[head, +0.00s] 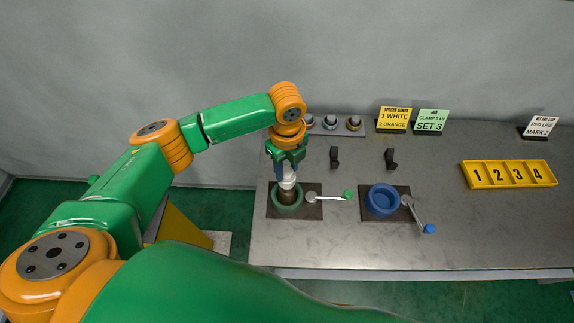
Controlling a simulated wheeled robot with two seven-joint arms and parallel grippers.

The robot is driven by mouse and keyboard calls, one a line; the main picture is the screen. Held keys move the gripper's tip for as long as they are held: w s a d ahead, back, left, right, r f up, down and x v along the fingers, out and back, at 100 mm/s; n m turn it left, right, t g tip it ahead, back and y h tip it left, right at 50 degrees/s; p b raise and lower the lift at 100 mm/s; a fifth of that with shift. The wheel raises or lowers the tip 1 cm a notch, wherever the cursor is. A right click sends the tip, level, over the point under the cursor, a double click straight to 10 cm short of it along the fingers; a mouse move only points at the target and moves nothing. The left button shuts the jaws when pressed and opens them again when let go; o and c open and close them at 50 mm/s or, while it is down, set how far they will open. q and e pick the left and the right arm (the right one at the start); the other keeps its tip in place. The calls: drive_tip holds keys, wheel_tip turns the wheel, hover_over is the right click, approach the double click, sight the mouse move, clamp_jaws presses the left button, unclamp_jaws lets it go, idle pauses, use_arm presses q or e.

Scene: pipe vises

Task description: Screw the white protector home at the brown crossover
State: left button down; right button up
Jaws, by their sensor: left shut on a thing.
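My left gripper (287,176) points down over the left vise and is shut on the white protector (288,184). The protector is upright on top of the brown crossover (288,196), and they look in contact. How far the thread is engaged is too small to tell. The crossover stands upright inside the green ring vise (277,209) on a dark plate. The vise's lever (330,197) with a green knob points right. My right gripper is not in view.
An empty blue ring vise (382,203) stands to the right, its lever (417,213) ending in a blue knob. Two black blocks (334,157) (391,158) stand behind.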

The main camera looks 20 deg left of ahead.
sight(287, 172)
use_arm(q)
drive_tip(key=shift+f+b, duration=0.55)
drive_tip(key=shift+f, duration=0.55)
idle(0.4)
drive_tip(key=shift+p, duration=0.4)
drive_tip(key=shift+f, duration=0.55)
drive_tip(key=shift+c, duration=1.8)
unclamp_jaws()
drive_tip(key=shift+r, duration=0.1)
